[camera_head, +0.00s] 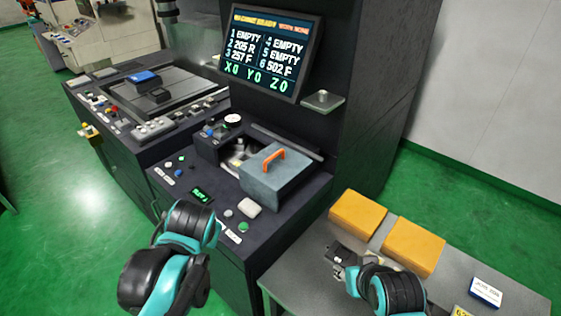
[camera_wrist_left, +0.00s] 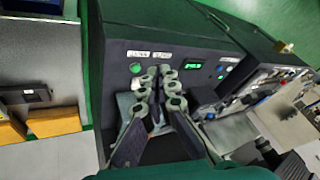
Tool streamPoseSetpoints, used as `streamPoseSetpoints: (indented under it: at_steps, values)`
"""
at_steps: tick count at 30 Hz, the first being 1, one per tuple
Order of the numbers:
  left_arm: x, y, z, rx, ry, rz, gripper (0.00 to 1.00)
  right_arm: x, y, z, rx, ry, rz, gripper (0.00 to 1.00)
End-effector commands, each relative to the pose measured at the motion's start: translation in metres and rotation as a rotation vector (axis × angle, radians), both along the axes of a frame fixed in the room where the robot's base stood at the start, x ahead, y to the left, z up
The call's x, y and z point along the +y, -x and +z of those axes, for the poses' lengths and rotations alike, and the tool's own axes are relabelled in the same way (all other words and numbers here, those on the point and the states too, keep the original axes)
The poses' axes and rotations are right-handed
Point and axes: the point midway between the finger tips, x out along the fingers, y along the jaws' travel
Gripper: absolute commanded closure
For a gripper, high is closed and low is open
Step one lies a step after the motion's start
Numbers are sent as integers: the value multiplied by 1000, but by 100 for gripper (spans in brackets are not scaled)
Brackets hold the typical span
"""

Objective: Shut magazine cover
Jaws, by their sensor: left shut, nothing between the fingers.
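The magazine cover is a grey-blue box-shaped lid (camera_head: 272,188) with an orange handle (camera_head: 274,160), on the machine's console in the head view. An opening (camera_head: 236,152) with metal parts inside shows to the left of the cover. My left arm is in front of the console in the head view, its fingers hidden there. In the left wrist view, my left gripper (camera_wrist_left: 157,74) is shut and empty, with the dark console front beyond it. It is apart from the cover. My right gripper (camera_head: 340,256) is over the grey table, away from the cover; its finger gap is unclear.
Two yellow-orange blocks (camera_head: 358,213) (camera_head: 413,246) and a small white-labelled box (camera_head: 486,291) lie on the grey table (camera_head: 306,266). A screen (camera_head: 270,50) hangs above the console. Buttons and a green display (camera_head: 202,194) line the console's front. Green floor is open at left.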

Motion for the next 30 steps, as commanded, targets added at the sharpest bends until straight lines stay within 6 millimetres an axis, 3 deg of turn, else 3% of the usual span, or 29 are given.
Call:
streamPoseSetpoints:
  at_steps: [1,8,14,18,24,27,30]
  values:
    - [-7,-23,6,14,-58,-30,100,0,0,-2,0,0,0,60]
    - [-46,-116,23,52,-356,-122,100,0,0,-7,0,0,0,60]
    - [-108,-190,22,35,-610,-169,100,0,0,-11,0,0,0,60]
    - [-166,-228,13,-4,-781,-181,100,0,0,-14,0,0,0,60]
    - [-249,-252,-9,-88,-986,-172,100,0,0,-17,0,0,0,60]
    - [-278,-253,-19,-123,-1050,-161,100,0,0,-18,0,0,0,60]
    - [-294,-252,-24,-147,-1088,-152,100,0,0,-19,0,0,0,60]
